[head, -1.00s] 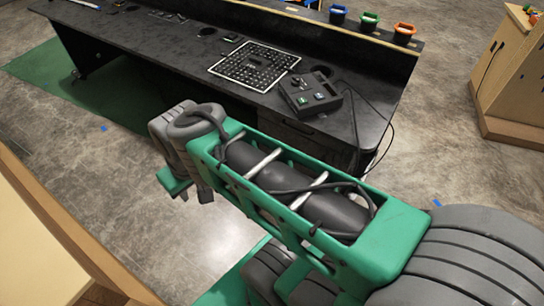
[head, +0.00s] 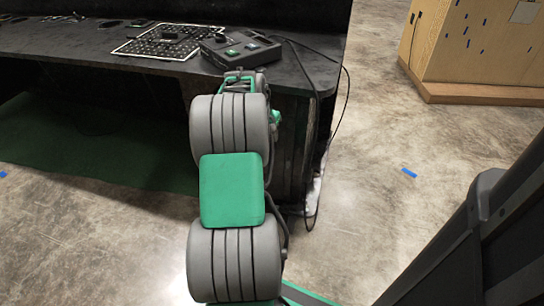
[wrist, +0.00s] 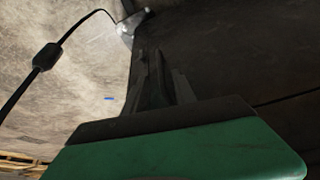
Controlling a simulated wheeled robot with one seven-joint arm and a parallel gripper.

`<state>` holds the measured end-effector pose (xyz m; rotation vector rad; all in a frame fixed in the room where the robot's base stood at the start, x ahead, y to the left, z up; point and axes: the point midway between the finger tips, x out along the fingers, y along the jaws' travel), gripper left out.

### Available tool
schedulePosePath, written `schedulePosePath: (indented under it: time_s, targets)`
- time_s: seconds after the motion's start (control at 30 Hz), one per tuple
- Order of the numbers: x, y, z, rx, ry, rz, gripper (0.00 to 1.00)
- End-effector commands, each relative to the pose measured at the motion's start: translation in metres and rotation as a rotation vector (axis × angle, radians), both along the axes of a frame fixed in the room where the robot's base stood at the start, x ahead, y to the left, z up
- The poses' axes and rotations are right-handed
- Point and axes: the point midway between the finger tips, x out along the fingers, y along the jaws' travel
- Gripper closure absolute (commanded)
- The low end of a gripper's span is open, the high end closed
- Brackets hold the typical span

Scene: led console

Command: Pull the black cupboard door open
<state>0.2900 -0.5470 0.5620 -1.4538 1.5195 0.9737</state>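The black cupboard (head: 293,150) is under the right end of the black desk in the head view, mostly hidden behind my arm. Its door edges and handle cannot be made out there. In the wrist view, a dark flat panel (wrist: 235,50), apparently the cupboard front, fills the right side, with a thin dark line low at the right. My gripper (wrist: 156,72) reaches up to the panel's left edge. Its dark fingers blend into shadow, so their opening and any contact are unclear. The fingers are hidden by my arm in the head view.
The desk top (head: 75,38) carries a perforated board (head: 165,42) and a button box (head: 240,50). A black cable (head: 345,95) hangs off the desk's right end; a cable with a thick lump (wrist: 46,57) crosses the wrist view. A wooden cabinet (head: 480,50) stands right, with clear floor between.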

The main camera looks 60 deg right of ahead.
Motion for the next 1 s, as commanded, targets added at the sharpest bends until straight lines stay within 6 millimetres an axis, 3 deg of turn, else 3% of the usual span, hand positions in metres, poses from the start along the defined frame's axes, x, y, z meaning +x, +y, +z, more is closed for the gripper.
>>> schedulePosePath:
  time_s: [0.3, 0.4, 0.7, 1.0]
  targets:
    - [-0.002, -0.021, -0.054, 0.002, 0.001, 0.0, 0.67]
    - [-0.001, -0.025, -0.063, 0.001, -0.001, 0.001, 0.67]
    - [-0.001, -0.028, -0.065, 0.0, -0.001, 0.003, 0.67]
    - [-0.001, -0.027, -0.065, 0.0, -0.001, 0.003, 0.91]
